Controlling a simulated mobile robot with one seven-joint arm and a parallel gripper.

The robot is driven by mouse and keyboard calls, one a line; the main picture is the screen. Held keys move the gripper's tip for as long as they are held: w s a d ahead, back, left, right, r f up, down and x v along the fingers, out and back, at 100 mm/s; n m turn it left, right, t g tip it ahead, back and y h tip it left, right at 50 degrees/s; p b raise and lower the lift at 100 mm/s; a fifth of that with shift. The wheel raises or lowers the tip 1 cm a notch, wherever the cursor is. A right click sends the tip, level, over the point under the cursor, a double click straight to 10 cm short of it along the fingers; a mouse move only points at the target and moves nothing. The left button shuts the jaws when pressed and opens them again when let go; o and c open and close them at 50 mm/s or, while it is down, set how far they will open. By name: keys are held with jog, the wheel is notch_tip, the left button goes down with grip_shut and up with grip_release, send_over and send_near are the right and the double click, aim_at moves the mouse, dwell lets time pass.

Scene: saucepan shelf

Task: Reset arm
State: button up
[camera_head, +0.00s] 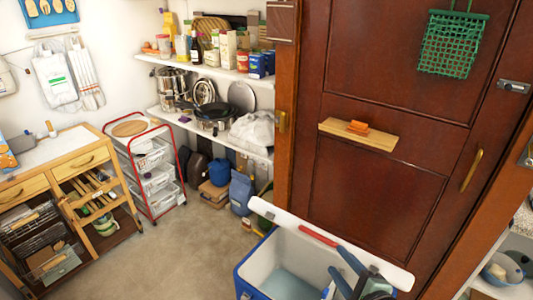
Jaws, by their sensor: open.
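My gripper (336,259) shows at the bottom, right of centre, with two blue-grey fingers pointing up and left from a dark body. The fingers are apart and I see nothing held between them. It is over the right part of an open blue cooler (243,283) with a pale inside. I cannot tell whether it touches the cooler. The rest of my arm is cut off by the lower edge of the picture.
A dark red door (385,205) stands behind the cooler. Wall shelves (168,122) with pans and jars are at the back. A red-framed cart (181,178) and a wooden cabinet (98,139) stand left. The floor (180,250) between is clear.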

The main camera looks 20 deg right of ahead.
jog(key=w+a+r+n+t, duration=0.2)
jog(key=a+r+n, duration=0.2)
jog(key=r, duration=0.6)
jog(key=w+a+r+n+t+h, duration=0.15)
jog(key=a+r+n, duration=0.35)
jog(key=r, duration=0.5)
jog(key=w+a+r+n+t+y, duration=0.1)
jog(key=w+a+r+n+t, duration=0.25)
jog(key=r, duration=0.65)
jog(key=s+a+r+n+t, duration=0.2)
jog(key=s+a+r+n, duration=0.1)
jog(key=r, duration=0.4)
jog(key=s+a+r+n+t+y, duration=0.1)
jog(key=s+a+r+n+t, duration=0.1)
jog(key=s+a+r+n, duration=0.2)
jog(key=s+a+r+n+t, duration=0.2)
jog(key=s+a+r, duration=0.4)
jog(key=r, duration=0.5)
jog(key=shift+s+n+t, duration=0.4)
jog(key=shift+s+n, duration=0.45)
jog(key=shift+s, duration=0.05)
jog(key=shift+c, duration=0.2)
